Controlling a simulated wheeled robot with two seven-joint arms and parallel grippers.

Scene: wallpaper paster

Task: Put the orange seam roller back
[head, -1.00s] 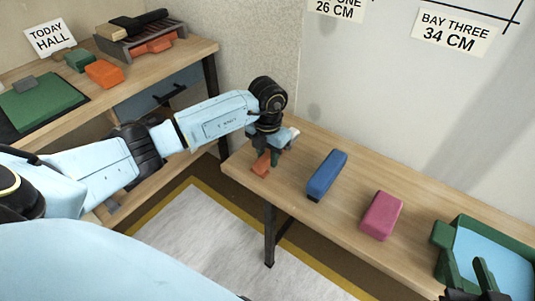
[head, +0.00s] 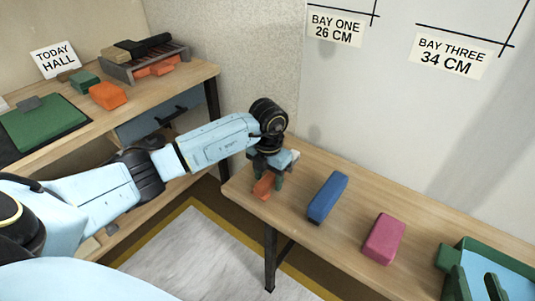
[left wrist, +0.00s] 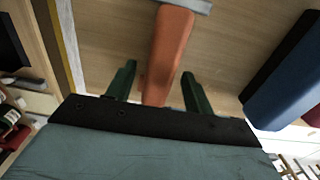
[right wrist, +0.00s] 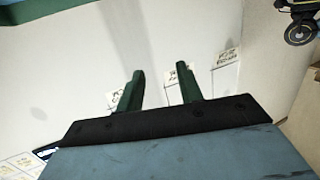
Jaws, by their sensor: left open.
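The orange seam roller (head: 263,187) lies at the left end of the long wooden bench. In the left wrist view its orange handle (left wrist: 168,45) runs between my fingers, with a grey part at its far end. My left gripper (head: 266,178) is low over the roller, its two green fingers (left wrist: 158,74) apart, one on each side of the handle. Gaps show beside the handle, so the fingers do not appear closed on it.
A blue block (head: 328,197) and a pink block (head: 384,238) lie on the bench (head: 355,208) right of the roller. A green tray (head: 450,257) with a blue inside follows. The left table (head: 140,97) holds a grey rack (head: 120,72), an orange block (head: 108,95) and a green mat.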

